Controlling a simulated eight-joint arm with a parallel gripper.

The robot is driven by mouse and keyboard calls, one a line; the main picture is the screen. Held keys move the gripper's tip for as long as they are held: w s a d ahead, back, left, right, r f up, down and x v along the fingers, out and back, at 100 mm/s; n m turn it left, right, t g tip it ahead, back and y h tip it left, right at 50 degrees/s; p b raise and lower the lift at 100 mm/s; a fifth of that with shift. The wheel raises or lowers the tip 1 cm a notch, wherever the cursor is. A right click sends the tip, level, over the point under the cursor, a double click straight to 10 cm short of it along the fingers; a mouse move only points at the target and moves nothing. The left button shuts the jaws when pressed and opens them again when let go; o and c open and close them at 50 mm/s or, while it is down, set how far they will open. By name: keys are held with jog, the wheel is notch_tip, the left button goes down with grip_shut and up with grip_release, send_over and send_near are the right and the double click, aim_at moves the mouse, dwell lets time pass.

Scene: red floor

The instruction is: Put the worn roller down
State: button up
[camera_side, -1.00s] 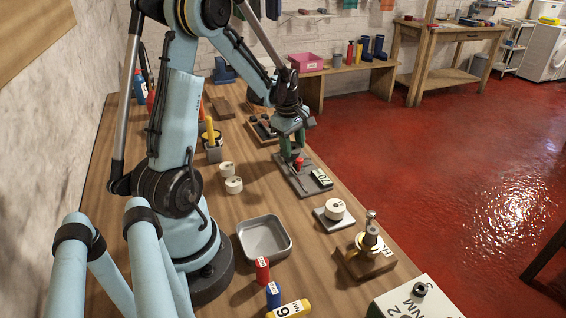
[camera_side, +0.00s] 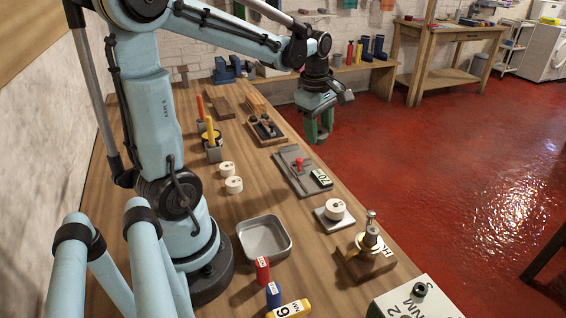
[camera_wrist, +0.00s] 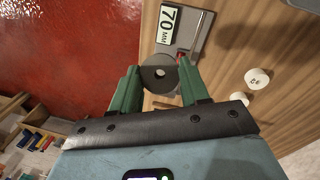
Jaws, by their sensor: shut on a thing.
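My gripper (camera_side: 319,128) is raised clear of the bench and shows against the red floor, to the right of the bench edge in the side view. In the wrist view its green fingers (camera_wrist: 160,80) are shut on a dark grey round roller (camera_wrist: 158,75) with a hole in its middle, one finger on each side. This looks like the worn roller. The side view does not show the roller clearly between the fingers. An empty shallow grey tray (camera_side: 284,243) lies on the bench near the arm's base.
A grey plate (camera_side: 289,160) bears a red knob and a "70" sign. Two pale rollers (camera_side: 227,168) stand on the bench. Another pale roller (camera_side: 335,207) sits on a small plate. A wooden block with a post (camera_side: 369,262), coloured canisters (camera_side: 262,269) and wooden trays stand around.

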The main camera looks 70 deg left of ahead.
jog(key=shift+s+d+r+m, duration=0.1)
jog(key=shift+d+r+m, duration=0.1)
jog(key=shift+d, duration=0.15)
jog(key=shift+s+d+r+m, duration=0.1)
jog(key=shift+d+m, duration=0.1)
jog(key=shift+d, duration=0.1)
jog(key=s+d+f+m+g, duration=0.1)
jog(key=s+d+m, duration=0.4)
jog(key=m, duration=0.7)
jog(key=s+d+f+m+g+h, duration=0.1)
jog(key=s+d+f+m, duration=0.15)
jog(key=s+m, duration=0.65)
jog(key=s+d+f+m+g, duration=0.1)
jog(key=s+d+m, duration=0.4)
jog(key=m, duration=0.9)
jog(key=shift+w+f, duration=0.2)
jog(key=shift+f, duration=3.3)
jog(key=shift+f, duration=0.1)
jog(key=o, duration=0.8)
jog(key=shift+o, duration=0.2)
